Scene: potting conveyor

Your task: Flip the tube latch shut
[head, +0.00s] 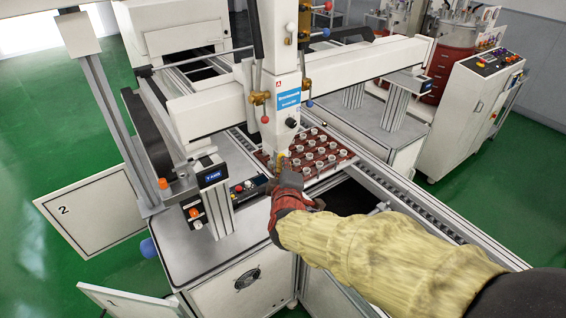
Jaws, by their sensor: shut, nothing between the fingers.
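My gripper (284,171) is at the end of the yellow-sleeved arm, in the middle of the head view. It is shut and looks empty, close below the lower end of the white dispensing head (284,125). A small yellowish part (283,159) shows at the fingertips; I cannot tell whether they touch it. The head carries brass fittings (265,118) and levers with red and blue ball ends. I cannot make out for sure which part is the tube latch. My gripper and wrist hide what lies directly behind them.
A reddish tray (345,157) with several white-topped cups sits on the conveyor, right of the gripper. The white gantry beam (365,66) crosses above it. A control box (248,187) stands left of the gripper. A conveyor rail (430,205) runs toward the lower right.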

